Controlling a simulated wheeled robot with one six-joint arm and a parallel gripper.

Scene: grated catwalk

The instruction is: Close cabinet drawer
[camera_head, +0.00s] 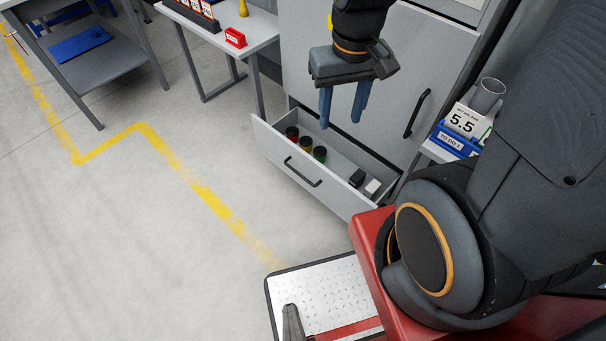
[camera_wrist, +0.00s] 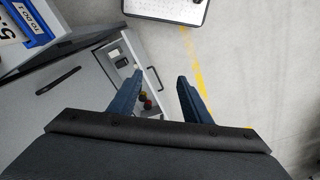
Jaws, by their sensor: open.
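The grey cabinet (camera_head: 390,70) stands at the upper middle of the head view. Its low drawer (camera_head: 267,140) is pulled open and has a black bar handle (camera_head: 303,172) on its front. Several small jars with dark lids (camera_head: 305,145) and a few small blocks lie inside. My gripper (camera_head: 343,106) is open and empty, with blue fingers pointing down above the drawer's far side, apart from the handle. In the wrist view, the fingers (camera_wrist: 160,90) are spread, with the open drawer (camera_wrist: 128,62) partly hidden behind the left finger.
A blue bin and a "5.5" sign (camera_head: 462,121) sit right of the cabinet. A work table (camera_head: 225,35) with a red item stands to the left. A metal tread plate (camera_head: 318,293) lies at the front. The concrete floor (camera_head: 150,240) with a yellow line is clear.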

